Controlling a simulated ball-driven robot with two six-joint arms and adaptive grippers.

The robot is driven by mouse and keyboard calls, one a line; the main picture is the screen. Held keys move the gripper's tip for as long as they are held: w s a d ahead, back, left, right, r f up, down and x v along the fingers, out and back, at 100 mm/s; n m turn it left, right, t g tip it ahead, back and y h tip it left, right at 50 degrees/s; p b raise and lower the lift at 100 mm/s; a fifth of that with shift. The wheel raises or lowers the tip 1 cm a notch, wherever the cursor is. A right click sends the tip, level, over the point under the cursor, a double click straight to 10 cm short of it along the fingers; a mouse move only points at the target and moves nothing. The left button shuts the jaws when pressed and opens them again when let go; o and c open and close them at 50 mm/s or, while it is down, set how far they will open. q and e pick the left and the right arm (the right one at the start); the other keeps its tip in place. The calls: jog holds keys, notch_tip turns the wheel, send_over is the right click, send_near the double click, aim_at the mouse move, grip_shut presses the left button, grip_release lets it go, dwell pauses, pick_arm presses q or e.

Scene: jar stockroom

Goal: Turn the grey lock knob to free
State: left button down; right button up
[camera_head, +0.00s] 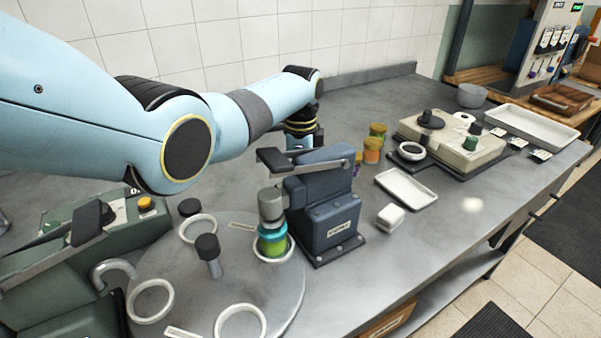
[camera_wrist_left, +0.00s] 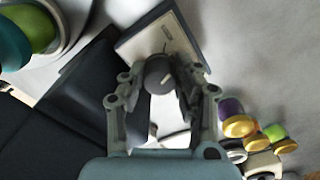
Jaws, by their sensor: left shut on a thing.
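The grey lock knob (camera_wrist_left: 158,74) shows in the left wrist view, on a pale plate (camera_wrist_left: 148,42) with a dark edge. It has a short light mark on its face; I cannot read its setting. My left gripper (camera_wrist_left: 166,82) has its fingers on both sides of the knob and is shut on it. In the head view, my left arm reaches behind the blue-grey press (camera_head: 325,215), which hides the fingers and the knob. A jar with a teal band and green contents (camera_head: 272,241) stands under the press head. My right gripper is in neither view.
A round grey turntable (camera_head: 190,290) with several white rings lies left of the press. Several small jars (camera_head: 372,150) stand behind it to the right. A white tray (camera_head: 406,188), a white box (camera_head: 390,216) and a beige machine (camera_head: 452,143) are further right.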

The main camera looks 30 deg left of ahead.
pick_arm(q)
jog(key=m+p, duration=0.1)
jog(key=m, duration=0.1)
jog(key=shift+r+m, duration=0.1)
jog(key=shift+m, duration=0.3)
jog(key=m, duration=0.3)
jog(key=shift+w+m+p, duration=0.1)
jog(key=shift+m+p, duration=0.2)
jog(key=m, duration=0.6)
jog(key=shift+p, duration=0.35)
jog(key=shift+m, duration=0.3)
jog(key=c, duration=1.2)
grip_release()
jog(key=shift+c, duration=0.2)
